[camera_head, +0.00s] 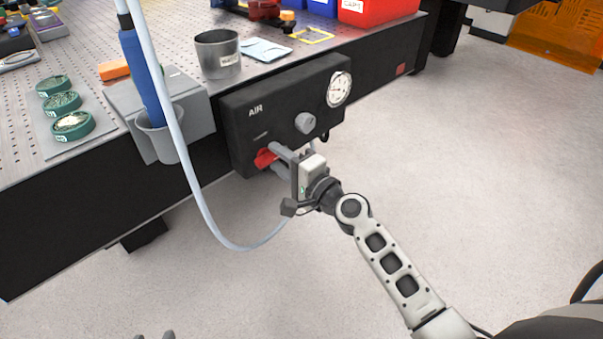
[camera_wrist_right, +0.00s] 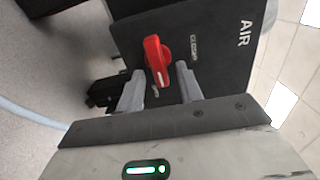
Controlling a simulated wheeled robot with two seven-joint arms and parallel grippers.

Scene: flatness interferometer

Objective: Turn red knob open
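The red knob (camera_head: 265,158) sits low on the front of the black AIR panel (camera_head: 240,120). In the right wrist view the red knob (camera_wrist_right: 157,60) is a long handle lying roughly up and down the picture. A CLOSED label (camera_wrist_right: 194,48) is beside it, and a smaller label near its lower end is too small to read. My right gripper (camera_head: 277,158) is open in front of the knob. In the wrist view its fingers (camera_wrist_right: 160,82) are apart, one each side of the knob's lower end; contact cannot be told. My left gripper (camera_head: 153,336) barely shows at the bottom edge, its tips apart.
A grey knob (camera_head: 305,123) and a round gauge (camera_head: 339,89) are on the same panel. A pale hose (camera_head: 205,225) hangs in a loop left of my right gripper. A grey holder (camera_head: 160,135) carries a blue tool (camera_head: 140,75). The floor at right is clear.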

